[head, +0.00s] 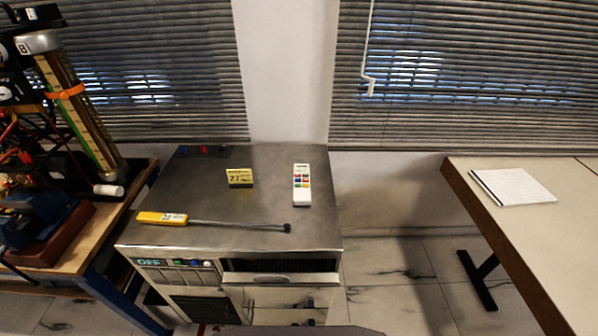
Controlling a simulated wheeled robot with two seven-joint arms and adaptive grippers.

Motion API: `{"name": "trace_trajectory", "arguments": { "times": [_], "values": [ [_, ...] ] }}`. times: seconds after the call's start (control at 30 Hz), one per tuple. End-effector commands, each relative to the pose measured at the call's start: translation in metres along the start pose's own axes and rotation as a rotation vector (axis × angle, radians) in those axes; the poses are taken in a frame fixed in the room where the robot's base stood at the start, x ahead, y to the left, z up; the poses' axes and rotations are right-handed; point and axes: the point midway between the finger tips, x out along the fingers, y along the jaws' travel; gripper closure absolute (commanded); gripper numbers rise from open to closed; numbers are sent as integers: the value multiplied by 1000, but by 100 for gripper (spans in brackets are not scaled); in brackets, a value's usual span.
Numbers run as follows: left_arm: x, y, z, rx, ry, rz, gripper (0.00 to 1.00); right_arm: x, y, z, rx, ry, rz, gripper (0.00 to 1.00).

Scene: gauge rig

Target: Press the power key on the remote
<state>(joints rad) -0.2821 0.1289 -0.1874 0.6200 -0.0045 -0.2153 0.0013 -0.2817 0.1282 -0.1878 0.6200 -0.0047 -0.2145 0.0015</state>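A white remote (301,185) with rows of small coloured keys lies on the metal top of a cabinet (230,157), right of its middle. Its keys are too small here to tell which one is the power key. Neither of my grippers shows in the head view, and nothing touches the remote.
A yellow card (240,178) reading "27" stands left of the remote. A yellow-handled probe (163,218) with a long dark rod lies in front. The cabinet front has an "OFF" display (149,262). A cluttered bench stands left; a table with a notepad (512,186) stands right.

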Motion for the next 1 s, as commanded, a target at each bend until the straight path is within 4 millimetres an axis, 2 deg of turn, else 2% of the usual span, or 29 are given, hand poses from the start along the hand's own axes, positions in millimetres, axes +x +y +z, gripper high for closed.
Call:
{"name": "trace_trajectory", "arguments": {
  "times": [0.03,0.23,1.0],
  "values": [
    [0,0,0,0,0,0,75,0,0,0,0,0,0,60],
    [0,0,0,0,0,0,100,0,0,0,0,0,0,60],
    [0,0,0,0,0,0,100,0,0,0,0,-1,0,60]
  ]
}}
